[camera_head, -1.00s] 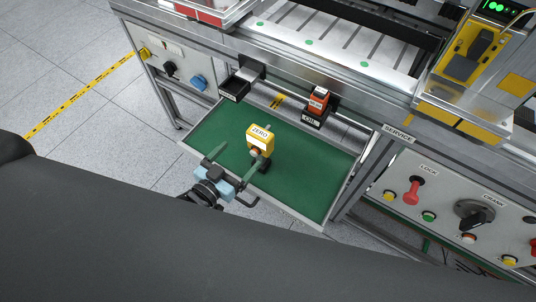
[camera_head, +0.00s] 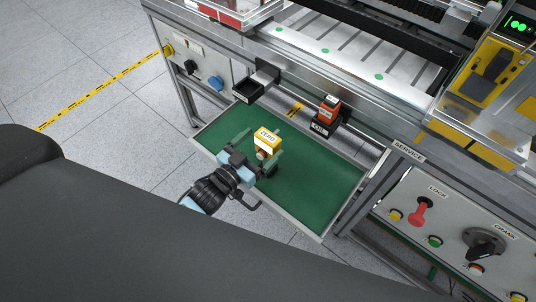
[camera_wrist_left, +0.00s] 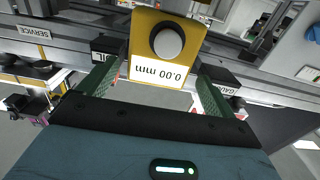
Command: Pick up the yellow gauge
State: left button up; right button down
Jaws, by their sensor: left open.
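In the left wrist view the gauge (camera_wrist_left: 141,42) shows a round dark-and-white knob and an upside-down "0.00 mm" label. My left gripper (camera_head: 257,148) is open, its green fingers on either side of the gauge in the head view. In the left wrist view the gauge appears between the spread fingers of the gripper (camera_wrist_left: 158,75), with gaps on both sides. I cannot tell whether either finger touches it. My right gripper is not in view.
An orange block (camera_head: 328,108) sits in a black holder behind the drawer, with an empty-looking black holder (camera_head: 248,90) to its left. The machine front and a service panel (camera_head: 450,225) with a red lock handle flank the drawer. The drawer's right side is clear.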

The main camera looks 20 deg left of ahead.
aim_at(272, 133)
pick_arm(q)
jog(key=shift+w+d+r, duration=0.1)
jog(key=shift+w+d, duration=0.1)
jog(key=shift+w, duration=0.2)
jog(key=x, duration=0.3)
jog(key=shift+w+d+r, duration=0.15)
jog(key=shift+d, duration=0.05)
jog(key=shift+w+d, duration=0.15)
jog(key=shift+w, duration=0.25)
jog(key=c, duration=1.8)
jog(key=shift+r, duration=0.1)
jog(key=shift+c, duration=0.7)
jog(key=shift+r, duration=0.1)
